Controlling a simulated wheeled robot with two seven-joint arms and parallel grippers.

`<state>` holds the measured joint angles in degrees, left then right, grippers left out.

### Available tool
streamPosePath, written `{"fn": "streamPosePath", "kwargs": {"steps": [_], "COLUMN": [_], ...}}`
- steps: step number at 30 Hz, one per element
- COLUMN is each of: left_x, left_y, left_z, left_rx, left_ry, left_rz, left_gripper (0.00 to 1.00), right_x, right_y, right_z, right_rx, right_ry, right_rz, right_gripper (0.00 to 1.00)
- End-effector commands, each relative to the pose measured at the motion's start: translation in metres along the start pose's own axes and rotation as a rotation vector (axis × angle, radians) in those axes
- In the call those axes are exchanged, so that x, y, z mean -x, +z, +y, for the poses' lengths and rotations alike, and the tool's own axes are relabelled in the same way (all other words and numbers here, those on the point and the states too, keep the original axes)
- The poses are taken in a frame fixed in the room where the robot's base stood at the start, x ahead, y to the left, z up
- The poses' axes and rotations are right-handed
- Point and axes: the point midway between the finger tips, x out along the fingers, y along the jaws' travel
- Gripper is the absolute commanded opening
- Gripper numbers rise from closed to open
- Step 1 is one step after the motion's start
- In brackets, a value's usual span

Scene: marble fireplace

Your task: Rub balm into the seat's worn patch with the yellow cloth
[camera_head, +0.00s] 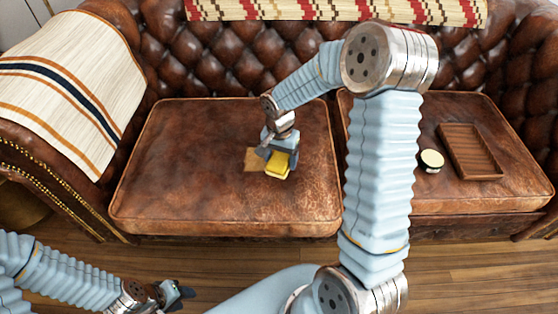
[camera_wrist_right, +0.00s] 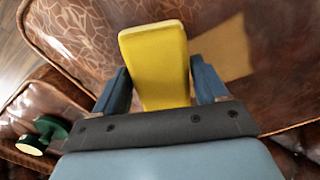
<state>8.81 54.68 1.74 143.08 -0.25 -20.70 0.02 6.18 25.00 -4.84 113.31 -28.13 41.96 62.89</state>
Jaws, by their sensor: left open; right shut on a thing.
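My right gripper (camera_head: 277,150) is shut on the folded yellow cloth (camera_head: 278,166) above the left seat cushion. The cloth also sticks out between the blue fingers in the right wrist view (camera_wrist_right: 157,60). The worn patch (camera_head: 253,160), a paler tan square on the brown leather, lies just left of the cloth and partly behind it. It also shows to the right of the cloth in the right wrist view (camera_wrist_right: 222,50). I cannot tell whether the cloth touches the leather. My left gripper (camera_head: 183,294) is open and empty, low over the floor in front of the sofa.
A round tin with a cream top (camera_head: 431,161) sits on the right cushion beside a shallow wooden tray (camera_head: 472,152). A striped blanket (camera_head: 75,85) covers the left armrest. My right arm crosses in front of the gap between the cushions. The left cushion's left side is clear.

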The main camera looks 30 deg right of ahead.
Motion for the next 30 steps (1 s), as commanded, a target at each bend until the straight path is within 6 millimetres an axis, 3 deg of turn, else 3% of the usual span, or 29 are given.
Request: {"fn": "streamPosePath", "kwargs": {"steps": [4,12,30], "left_x": [0.012,0.016,0.016], "left_y": [0.000,0.000,0.000], "left_z": [0.005,0.007,0.007], "left_rx": [-0.001,-0.002,-0.003], "left_ry": [0.001,0.002,0.002], "left_rz": [-0.001,-0.002,-0.002], "left_gripper": [0.43,0.43,0.43], "right_x": [0.017,0.036,0.037], "right_y": [-0.004,-0.007,-0.007], "right_z": [0.001,0.003,0.003], "right_rx": [0.001,0.003,0.012], "right_ry": [-0.001,-0.002,-0.001], "right_rz": [0.001,0.002,0.001], "right_gripper": [0.49,0.49,0.49]}}
